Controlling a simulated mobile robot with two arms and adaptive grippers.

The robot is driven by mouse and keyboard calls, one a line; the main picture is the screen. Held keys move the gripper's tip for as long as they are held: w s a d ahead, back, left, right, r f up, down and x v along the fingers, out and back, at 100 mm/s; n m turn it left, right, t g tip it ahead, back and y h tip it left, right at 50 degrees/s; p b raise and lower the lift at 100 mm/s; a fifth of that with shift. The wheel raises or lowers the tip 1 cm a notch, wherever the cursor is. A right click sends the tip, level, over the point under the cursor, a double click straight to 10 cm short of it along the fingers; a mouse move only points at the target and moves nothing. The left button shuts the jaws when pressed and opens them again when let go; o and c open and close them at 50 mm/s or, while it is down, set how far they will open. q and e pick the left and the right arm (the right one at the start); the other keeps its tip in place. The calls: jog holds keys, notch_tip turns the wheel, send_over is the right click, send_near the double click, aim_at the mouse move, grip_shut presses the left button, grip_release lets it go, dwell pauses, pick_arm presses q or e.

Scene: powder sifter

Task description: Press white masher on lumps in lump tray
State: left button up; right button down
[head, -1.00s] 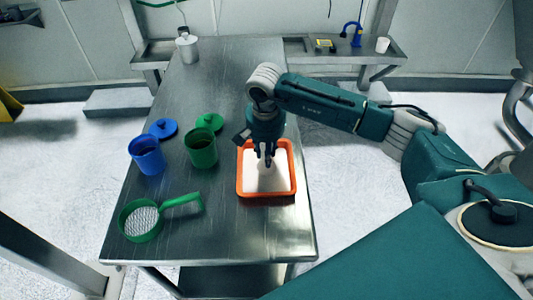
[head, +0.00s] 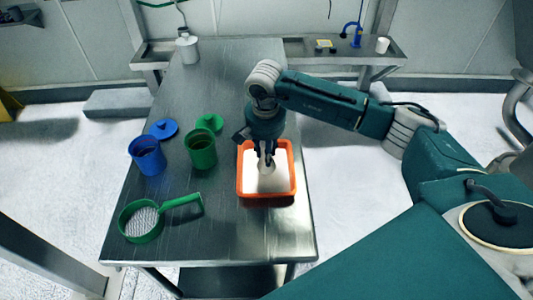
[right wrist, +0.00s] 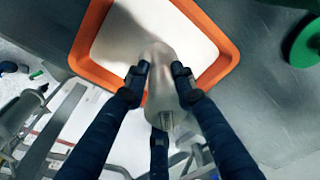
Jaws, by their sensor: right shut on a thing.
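The lump tray is a shallow orange tray (head: 241,178) on the metal table, with a smooth white surface inside. No separate lumps can be made out. My right gripper (head: 265,158) is over the tray and shut on the white masher (head: 267,168). The right wrist view shows the gripper's fingers (right wrist: 160,75) around the pale, rounded masher (right wrist: 158,92), with the orange tray rim (right wrist: 88,35) behind. The masher is over the white area; I cannot tell whether its lower face touches. My left gripper is not in view.
A blue cup (head: 147,156) and a green cup (head: 201,151) stand left of the tray, with a blue lid (head: 163,129) and a green lid (head: 210,122) behind. A green-handled sieve (head: 141,221) lies at the front left. The table's front right is clear.

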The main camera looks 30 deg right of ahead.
notch_tip(320, 180, up, 6)
jog(key=shift+r+p, duration=0.15)
jog(key=shift+p, duration=1.05)
jog(key=shift+a, duration=0.15)
